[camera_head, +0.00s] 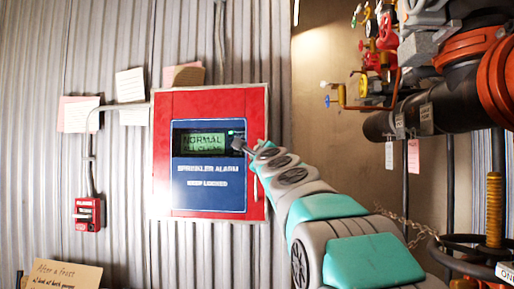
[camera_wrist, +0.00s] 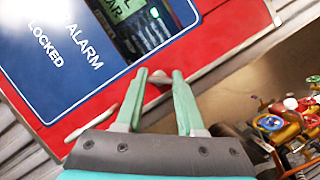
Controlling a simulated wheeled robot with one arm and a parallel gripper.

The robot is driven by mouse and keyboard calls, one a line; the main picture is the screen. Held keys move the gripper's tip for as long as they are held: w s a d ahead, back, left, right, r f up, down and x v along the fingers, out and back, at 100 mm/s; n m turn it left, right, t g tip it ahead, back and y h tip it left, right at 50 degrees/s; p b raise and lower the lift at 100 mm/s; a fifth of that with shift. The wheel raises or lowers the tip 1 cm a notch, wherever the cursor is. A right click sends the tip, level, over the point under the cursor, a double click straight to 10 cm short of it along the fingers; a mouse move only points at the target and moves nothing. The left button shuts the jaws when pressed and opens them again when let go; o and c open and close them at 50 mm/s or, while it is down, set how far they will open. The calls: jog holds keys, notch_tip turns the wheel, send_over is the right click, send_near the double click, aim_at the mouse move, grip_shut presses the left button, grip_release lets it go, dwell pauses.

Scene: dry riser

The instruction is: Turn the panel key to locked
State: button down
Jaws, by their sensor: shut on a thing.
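The red alarm panel (camera_head: 161,150) hangs on the corrugated wall in the head view, with a blue face (camera_head: 208,200) marked SPRINKLER ALARM and KEEP LOCKED. Its green display (camera_head: 204,141) reads NORMAL, with a second line below. My gripper (camera_head: 238,145) is at the right edge of the blue face, beside the display. In the wrist view, my gripper (camera_wrist: 158,76) has its fingers close together around a small pale piece (camera_wrist: 157,77), apparently the panel key. The fingers hide much of it, and I cannot read its turn position.
A red alarm pull box (camera_head: 88,214) is on the wall at lower left. Paper notes (camera_head: 80,114) hang at upper left. A black pipe (camera_head: 425,115) with orange couplings and several coloured valves (camera_head: 385,35) crowds the right side.

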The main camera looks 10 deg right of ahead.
jog(key=shift+r+n+g+y, duration=0.1)
jog(key=shift+n+g+y, duration=0.3)
jog(key=shift+n, duration=0.85)
jog(key=shift+r+n+g+y, duration=0.1)
jog(key=shift+n+g+y, duration=0.25)
jog(key=shift+n, duration=0.9)
jog(key=shift+f+n+g, duration=0.15)
jog(key=shift+n+g, duration=0.5)
jog(key=shift+n, duration=0.85)
jog(key=c, duration=0.5)
grip_release()
jog(key=shift+a, duration=0.1)
jog(key=shift+s, duration=0.1)
jog(key=shift+s+d+b, duration=0.2)
jog(key=shift+s+b, duration=0.2)
jog(key=shift+s, duration=1.5)
jog(key=shift+s+d+b, duration=0.15)
jog(key=shift+s+b, duration=0.2)
jog(key=shift+s, duration=1.55)
